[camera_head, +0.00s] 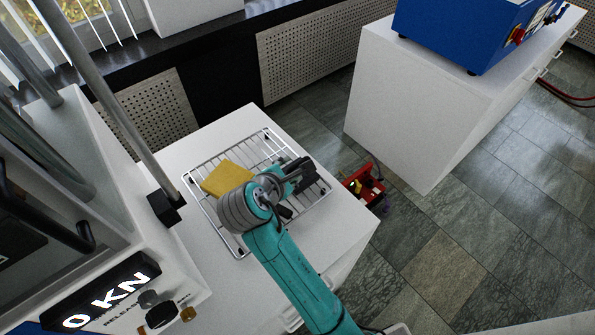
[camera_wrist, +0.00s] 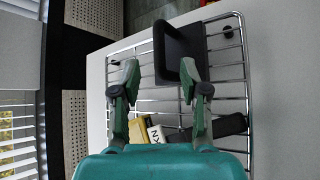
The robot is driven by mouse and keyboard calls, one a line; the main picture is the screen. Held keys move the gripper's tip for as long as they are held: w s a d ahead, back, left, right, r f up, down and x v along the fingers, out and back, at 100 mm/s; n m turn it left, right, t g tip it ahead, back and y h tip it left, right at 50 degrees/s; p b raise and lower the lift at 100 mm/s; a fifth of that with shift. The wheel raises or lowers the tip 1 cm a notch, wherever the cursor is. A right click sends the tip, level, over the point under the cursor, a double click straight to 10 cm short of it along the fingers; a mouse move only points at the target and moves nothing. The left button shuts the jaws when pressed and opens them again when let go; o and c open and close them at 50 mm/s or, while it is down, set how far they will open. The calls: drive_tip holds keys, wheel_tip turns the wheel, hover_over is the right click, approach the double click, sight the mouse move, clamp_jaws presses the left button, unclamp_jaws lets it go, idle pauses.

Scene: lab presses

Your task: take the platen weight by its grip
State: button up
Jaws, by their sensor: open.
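A dark piece that looks like the platen weight (camera_wrist: 203,48) stands on a wire rack (camera_wrist: 241,75) in the wrist view. It has a broad black face and a raised edge. In the head view a dark shape (camera_head: 312,182) beside my gripper seems to be the same piece, partly hidden by my gripper. My gripper (camera_wrist: 158,78) is open, and nothing shows held between its fingers. In the wrist view its right fingertip overlaps the weight's lower edge; I cannot tell whether they touch. My gripper is over the rack in the head view (camera_head: 292,175).
A yellow pad (camera_head: 228,178) lies on the rack left of my gripper. A dark bar (camera_wrist: 228,126) and a white labelled item (camera_wrist: 156,133) lie near my fingers. The press column (camera_head: 130,120) stands left. A red item (camera_head: 364,186) is beyond the white cabinet's edge.

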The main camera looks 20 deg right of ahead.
sight(297, 164)
drive_tip(key=shift+x, duration=3.15)
drive_tip(key=shift+d+r, duration=0.15)
clamp_jaws()
drive_tip(key=shift+r, duration=0.1)
